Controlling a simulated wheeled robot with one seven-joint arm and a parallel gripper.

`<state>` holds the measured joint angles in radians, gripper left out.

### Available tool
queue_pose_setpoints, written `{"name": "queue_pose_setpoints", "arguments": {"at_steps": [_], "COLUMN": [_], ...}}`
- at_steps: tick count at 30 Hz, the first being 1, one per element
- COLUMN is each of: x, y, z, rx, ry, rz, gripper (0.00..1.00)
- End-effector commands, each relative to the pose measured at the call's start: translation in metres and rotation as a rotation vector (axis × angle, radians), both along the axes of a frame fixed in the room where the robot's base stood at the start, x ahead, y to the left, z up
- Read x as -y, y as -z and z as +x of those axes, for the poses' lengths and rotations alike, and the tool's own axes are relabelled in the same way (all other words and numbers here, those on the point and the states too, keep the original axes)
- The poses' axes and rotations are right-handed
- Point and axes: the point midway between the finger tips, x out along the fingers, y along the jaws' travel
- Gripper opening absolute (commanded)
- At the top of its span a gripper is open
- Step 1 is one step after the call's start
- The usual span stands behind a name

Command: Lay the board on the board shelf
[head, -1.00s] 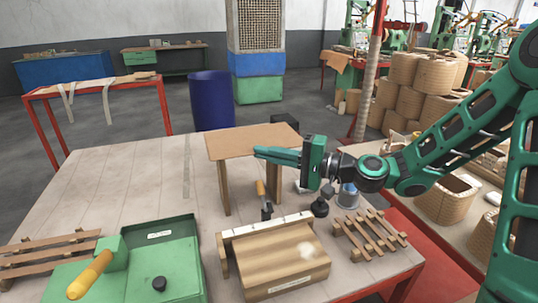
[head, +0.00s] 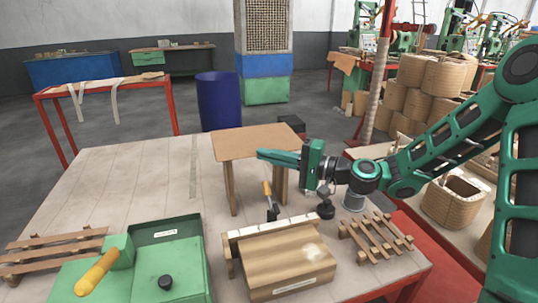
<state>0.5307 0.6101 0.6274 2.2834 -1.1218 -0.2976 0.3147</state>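A thin brown board (head: 250,136) lies flat and level on top of an upright wooden stand, whose legs (head: 231,188) show below it; this stand may be the board shelf. I cannot tell whether the board and stand are separate pieces. My gripper (head: 262,155) points left at the board's front right edge, its green fingers overlapping that edge in the picture. The fingers look close together, but I cannot tell whether they grip the board or hover by it. The gripper hides part of the front edge.
A wooden block box (head: 285,267) stands in front, with a yellow-handled tool (head: 268,193) behind it. Slatted wooden racks (head: 375,238) lie at right and far left (head: 45,250). A green tray (head: 168,255) is front left. The table (head: 125,185) is clear left of the stand.

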Motion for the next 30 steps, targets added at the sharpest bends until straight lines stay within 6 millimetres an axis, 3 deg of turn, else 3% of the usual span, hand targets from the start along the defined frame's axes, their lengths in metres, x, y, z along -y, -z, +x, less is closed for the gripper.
{"name": "queue_pose_setpoints", "arguments": {"at_steps": [10,13,23,30], "x": [0.000,0.001,0.001,0.013], "y": [0.009,0.009,0.007,0.006], "z": [-0.002,-0.002,-0.001,-0.005], "rx": [-0.013,-0.014,-0.008,-0.008], "ry": [-0.002,-0.002,0.000,0.002], "rz": [-0.012,-0.011,-0.008,-0.007], "gripper": [0.00,0.24,0.24,0.24]}}
